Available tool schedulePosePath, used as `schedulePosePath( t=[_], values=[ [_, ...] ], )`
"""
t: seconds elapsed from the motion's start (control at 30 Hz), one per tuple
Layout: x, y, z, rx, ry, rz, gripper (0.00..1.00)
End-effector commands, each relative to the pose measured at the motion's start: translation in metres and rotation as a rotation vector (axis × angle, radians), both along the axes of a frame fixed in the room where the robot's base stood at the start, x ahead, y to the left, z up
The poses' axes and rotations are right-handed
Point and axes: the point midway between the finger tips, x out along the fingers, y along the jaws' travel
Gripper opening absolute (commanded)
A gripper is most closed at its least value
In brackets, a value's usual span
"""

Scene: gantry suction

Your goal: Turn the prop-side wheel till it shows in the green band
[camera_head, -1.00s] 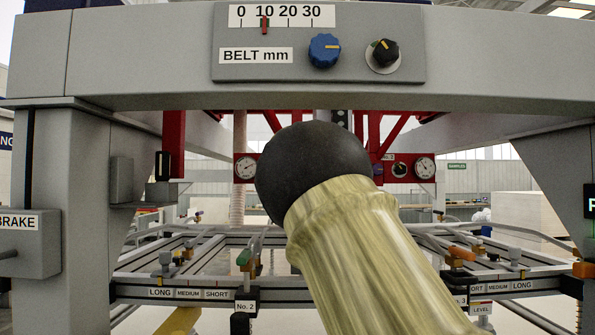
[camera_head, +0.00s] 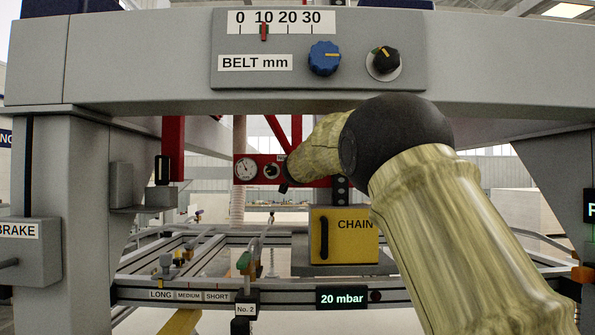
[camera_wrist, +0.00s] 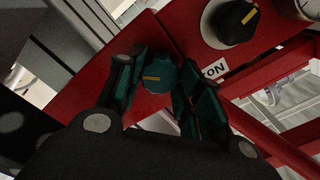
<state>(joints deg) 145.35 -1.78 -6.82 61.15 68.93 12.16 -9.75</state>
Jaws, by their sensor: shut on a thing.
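In the wrist view a small dark teal knob with a yellow bar (camera_wrist: 159,77) sits on a red surface, between the fingers of my gripper (camera_wrist: 157,92). The fingers are shut on its sides. No label shows on it, so I cannot tell if it is the prop-side wheel. In the head view the left red panel carries a round white gauge (camera_head: 245,169) and a black knob (camera_head: 271,171). My forearm ends at that panel's right side, and my gripper is mostly hidden there. A green band is too small to make out on the gauge.
Above hangs the BELT mm scale (camera_head: 281,21) with a blue knob (camera_head: 325,57) and a black knob (camera_head: 383,61). A yellow CHAIN box (camera_head: 343,235) and a 20 mbar display (camera_head: 342,298) stand below. Another black knob (camera_wrist: 230,22) is close to my gripper in the wrist view.

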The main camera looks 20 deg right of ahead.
Motion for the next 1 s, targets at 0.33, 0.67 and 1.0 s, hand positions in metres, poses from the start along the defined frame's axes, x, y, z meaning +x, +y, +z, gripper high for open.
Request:
schedulePosePath(
  t=[0.33, 0.67, 1.0],
  values=[
    [-0.0003, -0.0009, 0.0004, 0.050, -0.015, -0.002, 0.12],
    [-0.0002, -0.0010, 0.0001, 0.050, -0.015, -0.002, 0.41],
    [0.0001, 0.0002, 0.0000, 0.050, -0.014, 0.000, 0.58]
  ],
)
